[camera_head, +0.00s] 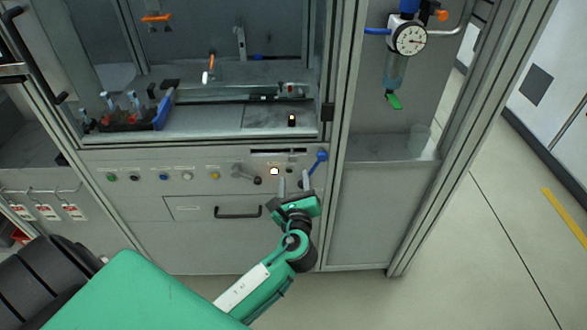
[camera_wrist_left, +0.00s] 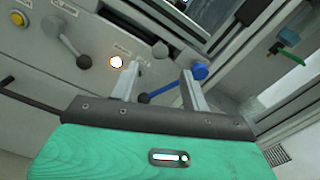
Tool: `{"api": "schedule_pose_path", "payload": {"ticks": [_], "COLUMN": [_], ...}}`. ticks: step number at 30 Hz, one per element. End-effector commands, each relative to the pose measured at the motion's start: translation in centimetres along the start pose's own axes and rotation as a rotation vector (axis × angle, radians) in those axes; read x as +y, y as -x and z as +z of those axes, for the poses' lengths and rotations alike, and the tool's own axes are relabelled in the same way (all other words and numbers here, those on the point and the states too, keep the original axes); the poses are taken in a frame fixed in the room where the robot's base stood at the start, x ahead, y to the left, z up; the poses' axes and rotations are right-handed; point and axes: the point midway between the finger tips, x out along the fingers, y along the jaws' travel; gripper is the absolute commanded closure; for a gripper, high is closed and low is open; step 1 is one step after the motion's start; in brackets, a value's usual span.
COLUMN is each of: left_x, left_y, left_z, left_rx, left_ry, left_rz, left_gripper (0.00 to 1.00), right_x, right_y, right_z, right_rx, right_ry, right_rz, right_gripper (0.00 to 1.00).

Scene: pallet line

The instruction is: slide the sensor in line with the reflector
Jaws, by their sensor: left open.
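My left gripper (camera_head: 293,181) is in front of the cabinet's control panel, its two fingers apart with nothing between them. It also shows in the left wrist view (camera_wrist_left: 160,82), fingers toward the panel beside a lit white button (camera_wrist_left: 116,62) and a blue-knobbed lever (camera_wrist_left: 199,72). A small dark block with a yellow light (camera_head: 292,120), possibly the sensor, stands on the bench plate inside the cabinet, above and apart from the gripper. I cannot pick out the reflector with certainty. My right gripper is out of view.
The panel (camera_head: 150,165) carries several coloured buttons, a grey lever (camera_head: 240,172) and a drawer handle (camera_head: 237,213). A pressure gauge (camera_head: 409,39) hangs at right. The right-hand floor is clear.

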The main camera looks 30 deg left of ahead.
Motion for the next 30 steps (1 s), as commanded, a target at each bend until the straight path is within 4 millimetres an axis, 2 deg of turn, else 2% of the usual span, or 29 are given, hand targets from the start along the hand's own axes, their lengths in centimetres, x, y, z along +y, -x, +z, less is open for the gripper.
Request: {"api": "schedule_pose_path", "payload": {"ticks": [3, 10, 27, 30], "left_x": [0.1, 0.0, 0.0, 0.1], "left_y": [2.5, 5.2, 5.7, 5.5], "left_z": [-0.2, -0.1, 0.0, -0.9], "left_rx": [0.003, 0.000, 0.000, 0.022], "left_ry": [0.001, -0.001, -0.001, 0.007], "left_rz": [0.001, 0.001, 0.000, 0.000], "left_gripper": [0.53, 0.53, 0.53, 0.53], "right_x": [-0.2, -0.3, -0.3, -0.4], "right_y": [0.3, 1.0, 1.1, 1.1], "right_z": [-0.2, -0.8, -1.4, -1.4], "right_rx": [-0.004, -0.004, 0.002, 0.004], "right_ry": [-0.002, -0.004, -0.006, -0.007], "right_rz": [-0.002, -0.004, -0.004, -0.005], "right_gripper": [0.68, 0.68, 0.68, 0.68]}}
